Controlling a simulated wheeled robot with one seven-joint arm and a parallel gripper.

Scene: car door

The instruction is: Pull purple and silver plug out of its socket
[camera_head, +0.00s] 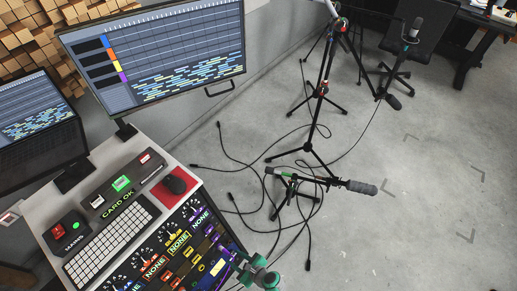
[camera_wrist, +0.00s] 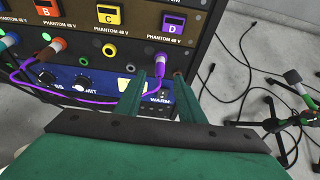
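The purple and silver plug (camera_wrist: 160,65) sits in a socket on the rack's front panel, below the purple D module, in the wrist view. A purple cable runs from it, down and left across the panel. My gripper (camera_wrist: 160,78) is open, with its two green fingers apart, pointing at the panel. The plug appears between the fingertips, a little beyond them; I cannot tell whether either finger touches it. In the head view my gripper (camera_head: 258,271) is at the rack's right front; the plug is not clear there.
An orange and silver plug (camera_wrist: 52,48) is in the panel further left. A blue panel (camera_wrist: 95,82) with knobs lies below the sockets. Cables and microphone stands (camera_head: 315,160) occupy the floor to the right. Monitors (camera_head: 155,55) stand above the desk.

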